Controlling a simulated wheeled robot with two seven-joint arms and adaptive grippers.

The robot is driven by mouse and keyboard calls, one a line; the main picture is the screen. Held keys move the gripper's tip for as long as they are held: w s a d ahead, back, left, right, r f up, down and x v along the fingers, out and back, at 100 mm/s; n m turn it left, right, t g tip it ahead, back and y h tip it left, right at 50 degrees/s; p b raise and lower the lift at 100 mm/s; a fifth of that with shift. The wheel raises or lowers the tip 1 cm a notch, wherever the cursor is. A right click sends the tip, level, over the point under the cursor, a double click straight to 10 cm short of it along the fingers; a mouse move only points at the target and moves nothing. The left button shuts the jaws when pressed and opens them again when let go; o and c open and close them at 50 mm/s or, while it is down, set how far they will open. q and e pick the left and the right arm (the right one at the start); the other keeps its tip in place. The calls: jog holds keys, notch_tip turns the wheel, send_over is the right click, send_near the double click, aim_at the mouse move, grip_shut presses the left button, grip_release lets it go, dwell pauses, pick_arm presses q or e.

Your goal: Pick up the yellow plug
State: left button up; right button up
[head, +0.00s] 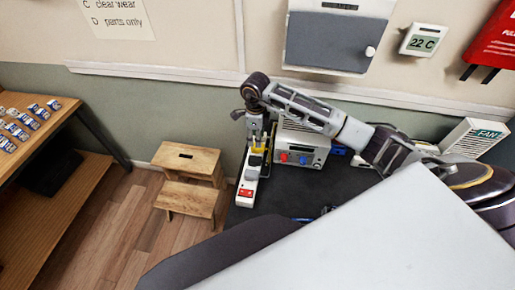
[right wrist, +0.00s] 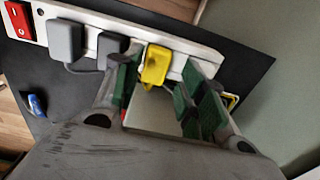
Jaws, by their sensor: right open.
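The yellow plug (right wrist: 155,66) sits in a white power strip (right wrist: 86,38) in the right wrist view. In the head view the yellow plug (head: 255,160) shows at my right gripper (head: 258,145), which points down over the strip (head: 248,183). My right gripper (right wrist: 160,90) is open, with one green-padded finger on each side of the yellow plug. I cannot tell whether the pads touch it. A dark plug and a grey plug (right wrist: 65,42) sit in the strip to the left of it. My left gripper is not in view.
A red switch (right wrist: 18,18) is at the strip's end. A grey box with red and blue knobs (head: 300,148) stands right of the strip on the dark table. A wooden step stool (head: 188,180) stands on the floor to the left. The wall is close behind.

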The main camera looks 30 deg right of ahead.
jog(key=shift+f, duration=0.1)
jog(key=shift+s+f+p, duration=0.15)
jog(key=shift+f+p, duration=0.2)
jog(key=shift+f, duration=0.5)
jog(key=shift+s+f+p, duration=0.1)
jog(key=shift+f+p, duration=0.2)
jog(key=shift+f, duration=1.35)
jog(key=c, duration=0.8)
jog(key=shift+c, duration=0.2)
jog(key=shift+r, duration=0.2)
jog(key=shift+w+r, duration=0.15)
jog(key=shift+r, duration=0.45)
notch_tip(320, 180, up, 8)
jog(key=b, duration=0.1)
jog(key=shift+r, duration=0.25)
